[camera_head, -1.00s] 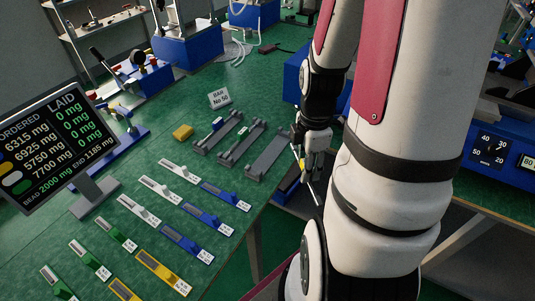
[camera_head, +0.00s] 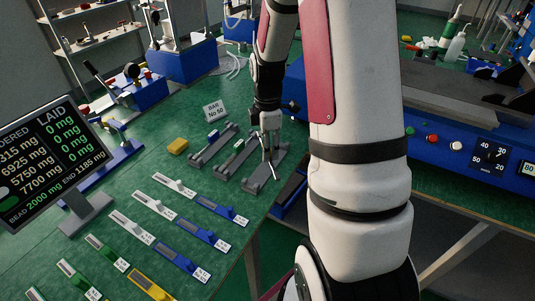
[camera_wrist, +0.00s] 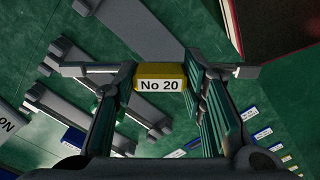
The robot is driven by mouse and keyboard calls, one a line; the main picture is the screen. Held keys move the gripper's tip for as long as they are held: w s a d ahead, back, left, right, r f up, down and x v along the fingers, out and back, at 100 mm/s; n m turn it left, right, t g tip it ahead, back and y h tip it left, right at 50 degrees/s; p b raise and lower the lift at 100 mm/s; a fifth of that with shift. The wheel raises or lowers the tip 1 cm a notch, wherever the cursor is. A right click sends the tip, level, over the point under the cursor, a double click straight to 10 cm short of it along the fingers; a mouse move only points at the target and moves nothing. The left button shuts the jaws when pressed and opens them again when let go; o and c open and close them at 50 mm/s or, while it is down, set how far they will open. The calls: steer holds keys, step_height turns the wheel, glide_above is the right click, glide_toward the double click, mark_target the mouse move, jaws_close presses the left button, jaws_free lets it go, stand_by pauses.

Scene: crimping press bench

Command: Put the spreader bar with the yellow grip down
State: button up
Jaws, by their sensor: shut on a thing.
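My gripper (camera_head: 270,142) is shut on the yellow grip (camera_wrist: 160,72) of the spreader bar, which carries a "No 20" label in the wrist view. The thin bar (camera_head: 275,172) hangs slanting below my fingers in the head view. It is over the rightmost grey holder (camera_head: 256,182), which shows no other bar. I cannot tell whether the bar touches the holder. The left holder (camera_head: 202,160) has a blue-gripped bar in it, and the middle holder (camera_head: 228,170) has one with a pale grip.
A sign (camera_head: 214,111) reading "BAR No 50" stands behind the holders. Rows of white, blue, green and yellow labelled pieces fill the bench front. A screen (camera_head: 50,160) stands at left; a blue press (camera_head: 440,150) is at right.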

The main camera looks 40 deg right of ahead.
steer(key=shift+f, duration=1.45)
steer(key=shift+f+b, duration=0.4)
steer(key=shift+f, duration=0.25)
steer(key=o, duration=1.3)
